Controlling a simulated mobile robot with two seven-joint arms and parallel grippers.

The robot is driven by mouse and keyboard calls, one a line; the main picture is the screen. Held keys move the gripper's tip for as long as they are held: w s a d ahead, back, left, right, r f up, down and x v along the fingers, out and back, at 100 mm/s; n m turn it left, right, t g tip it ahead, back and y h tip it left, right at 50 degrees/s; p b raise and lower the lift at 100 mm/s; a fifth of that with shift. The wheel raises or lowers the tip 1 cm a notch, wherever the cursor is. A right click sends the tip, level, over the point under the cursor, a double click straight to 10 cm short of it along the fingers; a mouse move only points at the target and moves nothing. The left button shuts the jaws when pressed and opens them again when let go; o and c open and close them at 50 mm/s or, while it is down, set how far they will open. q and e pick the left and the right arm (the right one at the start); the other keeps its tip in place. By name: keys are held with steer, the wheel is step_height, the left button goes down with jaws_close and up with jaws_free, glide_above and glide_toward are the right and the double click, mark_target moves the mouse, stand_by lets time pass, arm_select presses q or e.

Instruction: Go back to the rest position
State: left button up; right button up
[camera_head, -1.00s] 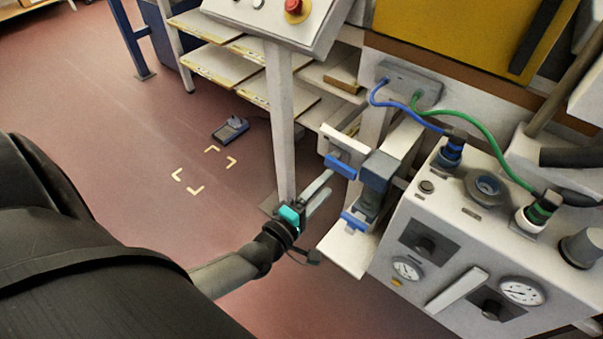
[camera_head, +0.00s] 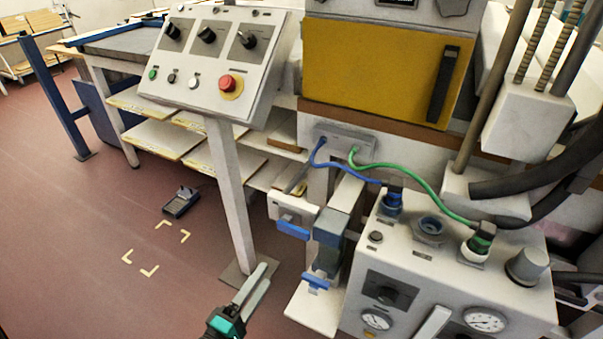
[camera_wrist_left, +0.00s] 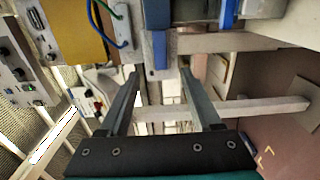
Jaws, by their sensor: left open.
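My left gripper (camera_head: 261,280) shows at the bottom of the head view, left of a white bracket (camera_head: 325,310) on the machine. Its grey fingers point up and are apart, with nothing between them. In the left wrist view the open jaws (camera_wrist_left: 161,75) also hold nothing, and a blue-and-white machine part (camera_wrist_left: 159,50) lies beyond the tips. A grey clamp-like block (camera_head: 331,228) with blue handles (camera_head: 293,229) stands to the right of the gripper, apart from it in the head view. My right gripper is not in view.
A control panel (camera_head: 262,48) on a white post (camera_head: 232,190) rises behind the gripper. A gauge box (camera_head: 400,270) with blue and green hoses stands at right. The floor at left is clear.

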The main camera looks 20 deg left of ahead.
arm_select(q)
steer(key=s+f+m+g, duration=0.2)
steer(key=f+m+g, duration=0.15)
steer(key=f, duration=0.35)
steer(key=s+a+f+m+g, duration=0.1)
steer(key=s+f+m+g, duration=0.2)
steer(key=f, duration=0.4)
steer(key=s+f+m+g, duration=0.2)
steer(key=f+m, duration=0.3)
steer(key=f, duration=0.2)
steer(key=s+f+m+g+y, duration=0.1)
steer(key=s+f+m+g, duration=0.2)
steer(key=s+f, duration=0.3)
steer(key=s+f+m+g+y+p, duration=0.1)
steer(key=s+f+m+g, duration=0.3)
steer(key=s, duration=0.6)
steer(key=shift+f+m, duration=0.55)
steer(key=shift+f, duration=0.3)
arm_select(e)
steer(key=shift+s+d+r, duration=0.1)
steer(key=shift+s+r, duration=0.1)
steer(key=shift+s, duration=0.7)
arm_select(q)
steer(key=shift+s+a, duration=0.1)
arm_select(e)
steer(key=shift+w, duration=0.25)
